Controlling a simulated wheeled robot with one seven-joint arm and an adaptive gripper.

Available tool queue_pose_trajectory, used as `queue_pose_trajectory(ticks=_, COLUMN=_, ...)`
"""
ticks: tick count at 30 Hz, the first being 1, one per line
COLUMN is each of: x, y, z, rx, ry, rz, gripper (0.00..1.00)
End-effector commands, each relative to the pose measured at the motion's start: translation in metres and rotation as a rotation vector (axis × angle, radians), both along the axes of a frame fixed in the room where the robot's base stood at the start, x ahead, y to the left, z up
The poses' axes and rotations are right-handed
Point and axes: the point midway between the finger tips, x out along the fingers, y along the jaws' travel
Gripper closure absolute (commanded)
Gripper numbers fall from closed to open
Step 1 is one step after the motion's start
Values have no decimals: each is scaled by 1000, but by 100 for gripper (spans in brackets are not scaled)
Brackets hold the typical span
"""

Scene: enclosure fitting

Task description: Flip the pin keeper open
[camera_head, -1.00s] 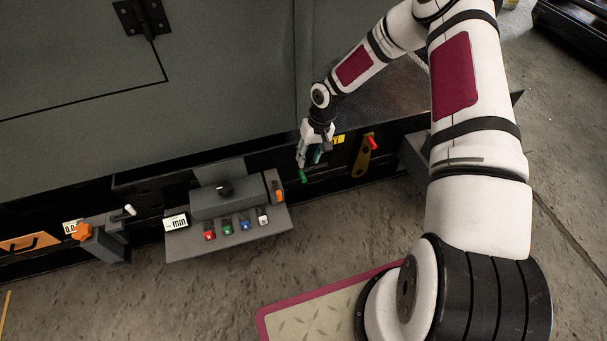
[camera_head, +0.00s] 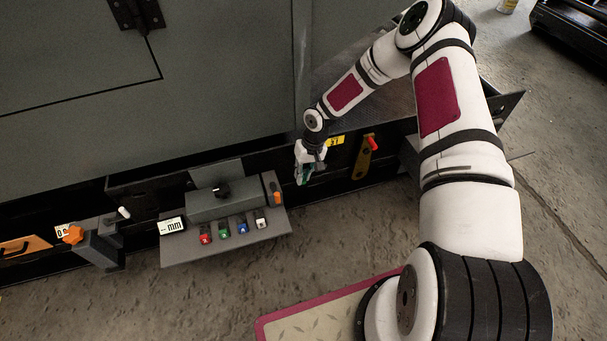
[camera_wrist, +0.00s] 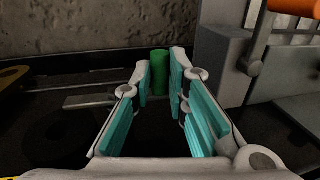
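A green cylindrical grip (camera_wrist: 160,72) stands upright in the wrist view, between and just past the fingertips of my gripper (camera_wrist: 161,64). It may be the handle of the pin keeper, but I cannot tell for sure. A flat grey bar (camera_wrist: 88,102) lies low to its left. My gripper is open, with one teal-padded finger on each side of the green grip. Contact with either pad is not clear. In the head view my gripper (camera_head: 304,180) hangs low at the dark rail, right of the button panel, and mostly hides the green grip.
The grey button panel (camera_head: 262,226) with an orange-tipped lever (camera_head: 277,198) stands close left of my gripper. In the wrist view a grey lever with an orange end (camera_wrist: 292,5) is near on the right. A yellow lever with a red knob (camera_head: 362,158) is to the right.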

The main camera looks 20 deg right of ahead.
Motion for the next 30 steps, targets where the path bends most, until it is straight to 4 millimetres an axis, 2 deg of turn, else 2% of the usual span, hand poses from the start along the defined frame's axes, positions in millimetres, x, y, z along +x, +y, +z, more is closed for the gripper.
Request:
queue_pose_trajectory(ticks=14, x=0, y=2, z=-2, rx=-38, ry=0, rz=5, gripper=100)
queue_pose_trajectory(ticks=30, x=0, y=9, z=-18, rx=-357, ry=-4, rz=9, gripper=100)
